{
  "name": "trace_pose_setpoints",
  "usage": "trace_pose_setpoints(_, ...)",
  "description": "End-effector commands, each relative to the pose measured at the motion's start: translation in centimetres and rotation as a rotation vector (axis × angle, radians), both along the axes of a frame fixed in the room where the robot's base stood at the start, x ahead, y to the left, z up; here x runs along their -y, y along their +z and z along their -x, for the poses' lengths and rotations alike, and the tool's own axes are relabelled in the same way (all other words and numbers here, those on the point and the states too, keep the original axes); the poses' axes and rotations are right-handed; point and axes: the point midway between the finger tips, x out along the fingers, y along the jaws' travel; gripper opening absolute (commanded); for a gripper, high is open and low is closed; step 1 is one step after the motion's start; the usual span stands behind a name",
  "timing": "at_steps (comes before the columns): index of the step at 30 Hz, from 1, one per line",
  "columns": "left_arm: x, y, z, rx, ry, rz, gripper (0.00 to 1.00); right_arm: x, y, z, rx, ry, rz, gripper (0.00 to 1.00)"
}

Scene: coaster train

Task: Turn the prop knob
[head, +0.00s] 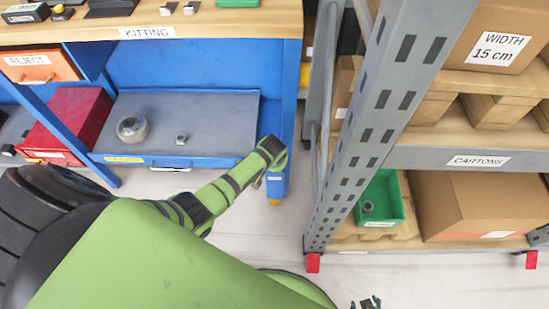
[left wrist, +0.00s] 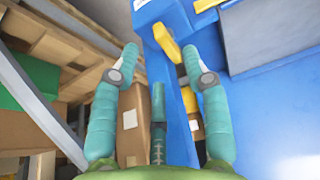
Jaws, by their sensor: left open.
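I cannot surely tell which thing is the prop knob. In the left wrist view a small yellow piece (left wrist: 167,42) shows on or beside a blue post, just past the fingertips. My left gripper (left wrist: 157,62) has its teal fingers spread apart with nothing held between them. In the head view my green arm reaches to the blue bench leg (head: 279,178); its fingers are not clear there. A round grey piece (head: 132,129) and a small grey knob-like piece (head: 182,139) rest on a grey panel (head: 215,125). Dark fingertips (head: 367,303), perhaps of my right gripper, show at the bottom edge.
The blue kitting bench with a wooden top (head: 230,22) stands at the left, a red box (head: 75,120) on its lower level. A grey rack (head: 365,125) with cartons and a green bin (head: 381,200) stands at the right. A narrow gap separates them. The floor (head: 430,280) in front is clear.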

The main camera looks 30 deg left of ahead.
Motion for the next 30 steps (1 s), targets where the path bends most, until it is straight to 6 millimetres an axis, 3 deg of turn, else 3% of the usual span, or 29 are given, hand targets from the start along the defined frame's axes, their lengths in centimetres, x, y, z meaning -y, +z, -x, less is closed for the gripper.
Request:
trace_pose_setpoints(13, 0.9, 5.3, 2.0, 0.003, -0.001, 0.001, 0.46, 0.0, 0.0, 0.0, 0.0, 0.0, 0.0, 0.64)
trace_pose_setpoints(30, 0.9, 6.0, 2.3, 0.001, 0.0, 0.0, 0.46, 0.0, 0.0, 0.0, 0.001, -0.001, -0.001, 0.64)
